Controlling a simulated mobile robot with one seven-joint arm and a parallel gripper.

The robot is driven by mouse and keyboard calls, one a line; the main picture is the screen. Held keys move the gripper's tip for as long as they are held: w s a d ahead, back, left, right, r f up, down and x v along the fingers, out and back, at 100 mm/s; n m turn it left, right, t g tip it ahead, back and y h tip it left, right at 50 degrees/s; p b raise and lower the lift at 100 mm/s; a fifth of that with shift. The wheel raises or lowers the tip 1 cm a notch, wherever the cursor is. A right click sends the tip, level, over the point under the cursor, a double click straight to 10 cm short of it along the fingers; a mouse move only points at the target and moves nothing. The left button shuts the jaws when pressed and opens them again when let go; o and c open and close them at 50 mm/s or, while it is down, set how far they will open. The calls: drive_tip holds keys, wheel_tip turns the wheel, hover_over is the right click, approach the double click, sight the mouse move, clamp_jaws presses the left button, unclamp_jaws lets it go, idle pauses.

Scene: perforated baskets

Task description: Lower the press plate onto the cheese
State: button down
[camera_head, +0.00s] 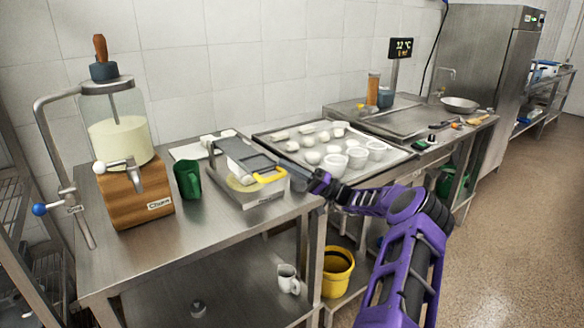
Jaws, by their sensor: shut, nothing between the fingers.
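The cheese press (262,199) stands on the steel table, a low grey box with a hinged upper part. Its press plate (238,155) looks tilted, with the far end up and the front end low. A yellow handle (271,175) is at the front right of the plate. A pale yellow round, likely the cheese (238,184), shows partly under the plate; the rest is hidden. My gripper (284,162) is shut and empty, just right of the yellow handle and close to it. I cannot tell whether they touch.
A glass churn on a wooden base (137,195) and a green cup (188,179) stand left of the press. A tray (388,163) with white perforated baskets and several white lumps lies behind and right of my gripper. The table's front left is clear.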

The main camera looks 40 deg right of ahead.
drive_tip(key=d+f, duration=0.1)
drive_tip(key=d, duration=0.1)
drive_tip(key=d+f, duration=0.1)
drive_tip(key=d, duration=0.1)
drive_tip(key=d+f+b, duration=0.1)
drive_tip(key=d, duration=0.2)
drive_tip(key=shift+d+f, duration=0.1)
drive_tip(key=shift+f, duration=0.3)
